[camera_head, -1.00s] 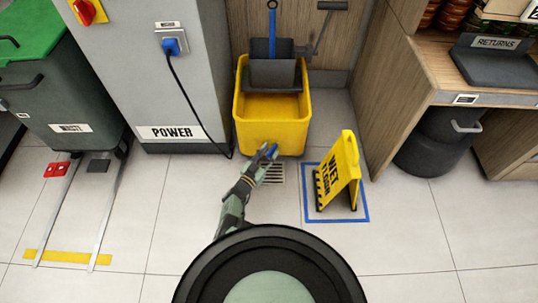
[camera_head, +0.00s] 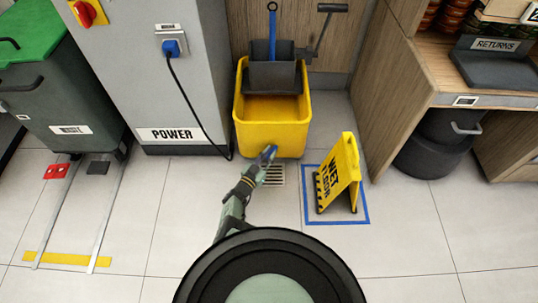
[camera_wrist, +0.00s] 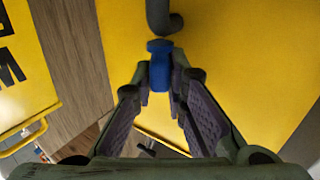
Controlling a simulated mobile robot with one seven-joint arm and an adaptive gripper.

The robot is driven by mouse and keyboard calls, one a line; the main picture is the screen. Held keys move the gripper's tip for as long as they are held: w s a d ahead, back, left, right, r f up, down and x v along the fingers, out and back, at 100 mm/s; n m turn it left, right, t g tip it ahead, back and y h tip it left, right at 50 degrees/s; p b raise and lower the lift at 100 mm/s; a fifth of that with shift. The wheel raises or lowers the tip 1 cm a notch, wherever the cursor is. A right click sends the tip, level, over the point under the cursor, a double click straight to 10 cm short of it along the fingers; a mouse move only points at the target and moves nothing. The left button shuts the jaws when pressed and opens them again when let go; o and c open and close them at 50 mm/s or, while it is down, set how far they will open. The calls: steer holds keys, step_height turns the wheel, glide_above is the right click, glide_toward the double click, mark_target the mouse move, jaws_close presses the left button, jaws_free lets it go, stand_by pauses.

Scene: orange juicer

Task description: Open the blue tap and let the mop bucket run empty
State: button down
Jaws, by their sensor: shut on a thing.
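The yellow mop bucket (camera_head: 272,133) stands on the tiled floor against the wooden panel. A black wringer (camera_head: 274,75) sits on it. My gripper (camera_head: 266,157) reaches to the bucket's lower front. In the wrist view my gripper (camera_wrist: 160,82) has its two fingers closed in on the blue tap (camera_wrist: 159,66), at the bucket's yellow wall. A dark curved spout (camera_wrist: 161,18) shows just beyond the tap. The floor drain (camera_head: 274,175) lies below the tap, partly hidden by my gripper. The water level inside the bucket cannot be made out.
A yellow wet-floor sign (camera_head: 338,174) stands right of the drain in a blue floor outline (camera_head: 356,218). A grey power cabinet (camera_head: 190,100) with a black cable (camera_head: 194,105) is at left. A green-lidded bin (camera_head: 60,100) stands further left. Floor in front is clear.

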steer(key=shift+d+r+n+t+y+p, duration=0.15)
steer(key=shift+n+t+y+p, duration=0.15)
steer(key=shift+n+y+p, duration=0.25)
steer(key=shift+t+y, duration=0.3)
steer(key=shift+y, duration=0.15)
steer(key=c, duration=1.6)
jaws_free()
steer(key=shift+f, duration=0.2)
